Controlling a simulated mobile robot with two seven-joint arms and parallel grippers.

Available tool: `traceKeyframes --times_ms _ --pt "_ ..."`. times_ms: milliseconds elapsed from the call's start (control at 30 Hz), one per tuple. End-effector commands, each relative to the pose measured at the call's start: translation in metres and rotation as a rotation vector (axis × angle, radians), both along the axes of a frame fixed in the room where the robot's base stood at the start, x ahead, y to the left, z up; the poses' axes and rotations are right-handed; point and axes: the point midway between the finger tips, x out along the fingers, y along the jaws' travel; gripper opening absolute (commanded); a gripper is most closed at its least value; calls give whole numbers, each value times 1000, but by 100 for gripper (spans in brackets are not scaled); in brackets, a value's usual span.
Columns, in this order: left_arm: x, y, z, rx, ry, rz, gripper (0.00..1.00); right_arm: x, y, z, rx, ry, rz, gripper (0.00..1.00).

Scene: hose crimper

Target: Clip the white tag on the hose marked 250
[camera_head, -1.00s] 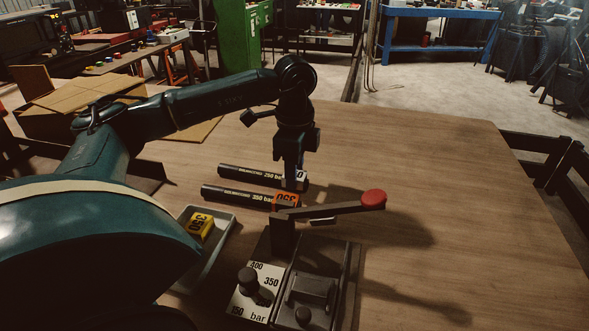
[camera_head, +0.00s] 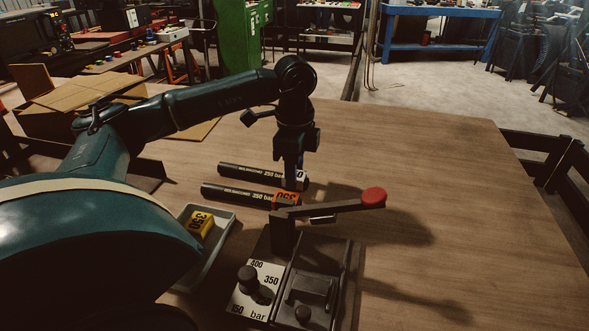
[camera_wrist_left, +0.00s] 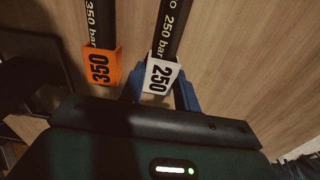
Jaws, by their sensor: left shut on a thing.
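The white tag marked 250 (camera_wrist_left: 161,77) sits at the end of the black hose marked 250 bar (camera_wrist_left: 173,28) in the left wrist view. My left gripper (camera_wrist_left: 160,88) has its blue fingers on either side of the tag and is shut on it. In the head view the gripper (camera_head: 294,180) points down and partly hides the white tag (camera_head: 302,176) at the right end of the 250 hose (camera_head: 250,173). I cannot tell how firmly the tag grips the hose. My right gripper is not in view.
The 350 bar hose (camera_head: 232,194) lies parallel and nearer, with an orange 350 tag (camera_head: 286,199) on its end. A yellow 350 piece (camera_head: 201,223) lies in a grey tray (camera_head: 226,232). The crimper's red-knobbed lever (camera_head: 373,198) stands close to the hose ends. The table's right side is clear.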

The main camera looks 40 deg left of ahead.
Motion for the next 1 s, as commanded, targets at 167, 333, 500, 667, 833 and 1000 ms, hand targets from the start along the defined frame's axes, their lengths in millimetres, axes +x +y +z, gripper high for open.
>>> traceKeyframes --times_ms 167,333,500,667,833,1000 --pt "0 0 -1 0 1 0 7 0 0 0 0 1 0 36" --pt "0 0 -1 0 0 0 37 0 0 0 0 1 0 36" --pt "0 0 -1 0 0 0 51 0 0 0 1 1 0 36" --pt "0 0 -1 0 0 0 57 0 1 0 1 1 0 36" --pt "0 0 -1 0 0 0 57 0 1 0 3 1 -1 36" --pt "0 0 8 0 0 0 57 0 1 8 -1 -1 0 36"
